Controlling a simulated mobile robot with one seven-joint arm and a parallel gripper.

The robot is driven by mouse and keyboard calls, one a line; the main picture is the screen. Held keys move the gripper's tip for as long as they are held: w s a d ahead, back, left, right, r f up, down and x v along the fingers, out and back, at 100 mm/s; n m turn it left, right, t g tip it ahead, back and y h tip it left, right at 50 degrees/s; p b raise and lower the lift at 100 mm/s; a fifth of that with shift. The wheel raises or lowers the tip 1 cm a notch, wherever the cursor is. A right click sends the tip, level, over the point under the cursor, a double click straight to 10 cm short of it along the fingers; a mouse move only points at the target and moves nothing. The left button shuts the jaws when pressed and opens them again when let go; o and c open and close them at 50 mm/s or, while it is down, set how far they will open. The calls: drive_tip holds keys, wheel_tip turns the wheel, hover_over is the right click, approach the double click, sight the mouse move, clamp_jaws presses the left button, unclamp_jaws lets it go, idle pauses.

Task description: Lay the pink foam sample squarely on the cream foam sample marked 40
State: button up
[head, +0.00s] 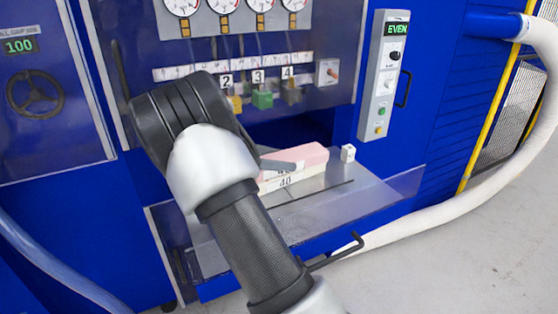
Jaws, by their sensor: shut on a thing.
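The pink foam sample (309,155) is at the plate under the machine opening, right of my wrist. The cream foam sample marked 40 (300,178) shows directly beneath it as a thin pale block with its number facing me. The pink sample appears on or just above the cream one, roughly in line with it; I cannot tell whether they touch. My gripper (283,165) is shut on the pink sample. One dark finger shows across its near side; the rest of the gripper and the samples' left ends are hidden behind my arm.
A small white block (348,153) stands just right of the samples. The metal plate (325,203) has free room in front and a clear guard (400,187) at its right. A control box reading EVEN (387,75) and numbered coloured blocks (262,99) are behind.

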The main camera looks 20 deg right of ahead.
drive_tip(key=shift+f, duration=0.15)
drive_tip(key=o, duration=1)
